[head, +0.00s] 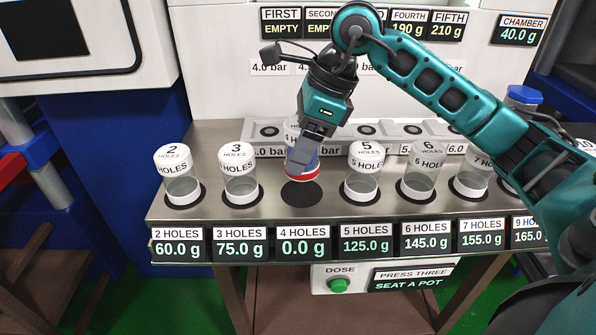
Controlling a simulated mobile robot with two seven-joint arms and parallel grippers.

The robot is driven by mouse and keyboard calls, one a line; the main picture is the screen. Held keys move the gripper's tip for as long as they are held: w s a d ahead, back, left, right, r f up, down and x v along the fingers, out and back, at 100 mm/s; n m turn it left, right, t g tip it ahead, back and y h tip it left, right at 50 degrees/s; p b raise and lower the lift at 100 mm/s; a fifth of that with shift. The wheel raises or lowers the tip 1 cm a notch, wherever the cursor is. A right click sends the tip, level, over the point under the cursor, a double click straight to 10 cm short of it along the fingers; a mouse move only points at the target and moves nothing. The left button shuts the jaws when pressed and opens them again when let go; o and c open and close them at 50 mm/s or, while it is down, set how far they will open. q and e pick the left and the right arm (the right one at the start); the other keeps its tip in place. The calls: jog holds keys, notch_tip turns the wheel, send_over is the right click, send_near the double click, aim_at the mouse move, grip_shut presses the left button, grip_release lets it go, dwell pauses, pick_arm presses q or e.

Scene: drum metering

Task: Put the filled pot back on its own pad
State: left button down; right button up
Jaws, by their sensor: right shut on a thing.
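The pot marked 4 holes has a white lid (291,130) and a blue and red lower part (305,172). My right gripper (302,150) is shut on this pot from above and in front, and its fingers hide the pot's middle. The pot's bottom shows just above or behind its dark round pad (302,195); I cannot tell the exact gap. The bare pad shows below it, and the 4 HOLES display (303,247) reads 0.0 g. My left gripper is not in view.
The 3-hole pot (240,180) stands left of the empty pad and the 5-hole pot (362,180) right of it, both close. Several more pots line the steel shelf (330,211). Behind is a raised row of seats (385,131). A green DOSE button (339,285) sits below.

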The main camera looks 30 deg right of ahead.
jog(key=shift+f, duration=2.25)
jog(key=shift+f+b, duration=0.1)
jog(key=shift+b, duration=0.3)
jog(key=o, duration=1)
jog(key=shift+f, duration=0.15)
jog(key=o, duration=0.5)
